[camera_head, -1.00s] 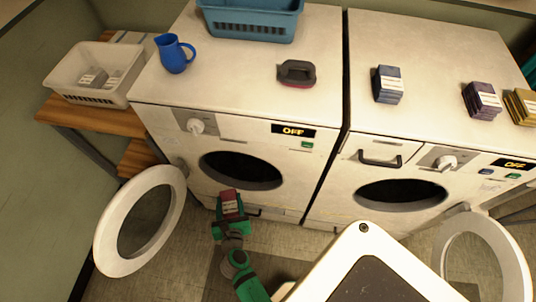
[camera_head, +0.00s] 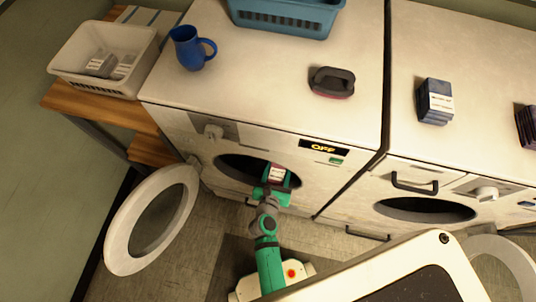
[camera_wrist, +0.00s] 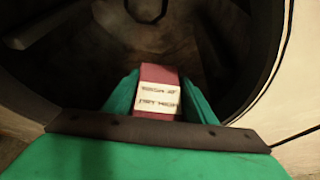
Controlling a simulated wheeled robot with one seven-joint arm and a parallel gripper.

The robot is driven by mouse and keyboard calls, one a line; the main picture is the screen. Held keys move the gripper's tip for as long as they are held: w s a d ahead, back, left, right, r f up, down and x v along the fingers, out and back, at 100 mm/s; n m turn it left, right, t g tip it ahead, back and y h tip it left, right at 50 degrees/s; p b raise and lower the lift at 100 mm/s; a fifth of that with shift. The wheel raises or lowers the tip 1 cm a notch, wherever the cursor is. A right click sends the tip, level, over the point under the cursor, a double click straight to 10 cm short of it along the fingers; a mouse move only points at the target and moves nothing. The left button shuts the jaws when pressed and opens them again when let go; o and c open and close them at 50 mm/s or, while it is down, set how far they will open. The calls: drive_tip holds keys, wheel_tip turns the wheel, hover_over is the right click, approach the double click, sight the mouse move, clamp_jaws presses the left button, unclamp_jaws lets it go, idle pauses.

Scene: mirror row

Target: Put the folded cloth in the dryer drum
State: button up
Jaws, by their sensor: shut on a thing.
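The folded cloth (camera_head: 277,174) is dark red with a pale label. My gripper (camera_head: 273,187) is shut on it at the opening of the left machine. In the wrist view the cloth (camera_wrist: 159,92) sits between my green fingers (camera_wrist: 158,100), with the dark drum (camera_wrist: 95,45) around and beyond it. The drum opening (camera_head: 235,168) also shows in the head view, with its round door (camera_head: 119,245) swung open to the left. The display above the opening reads OFF. I cannot tell how deep the cloth is inside the drum.
A second machine (camera_head: 470,60) with an open round door (camera_head: 503,262) stands at the right. On top are a blue jug (camera_head: 188,50), a blue basket (camera_head: 285,20), a dark brush (camera_head: 332,82) and a blue cloth stack (camera_head: 434,104). A white bin (camera_head: 75,70) stands on the wooden shelf.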

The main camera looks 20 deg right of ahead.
drive_tip(key=w+a+f, duration=0.1)
drive_tip(key=w+f, duration=0.2)
drive_tip(key=w, duration=0.1)
drive_tip(key=w+a+f, duration=0.1)
drive_tip(key=w+f, duration=0.2)
drive_tip(key=w, duration=0.1)
drive_tip(key=w+a+f, duration=0.2)
drive_tip(key=w+f, duration=0.1)
drive_tip(key=w, duration=0.1)
drive_tip(key=shift+w+f, duration=0.1)
drive_tip(key=shift+f, duration=0.25)
wheel_tip(320, 180, down, 3)
drive_tip(key=shift+w+a+f, duration=0.1)
drive_tip(key=shift+f, duration=0.1)
drive_tip(key=o, duration=0.9)
drive_tip(key=shift+d, duration=0.2)
drive_tip(key=shift+o, duration=0.9)
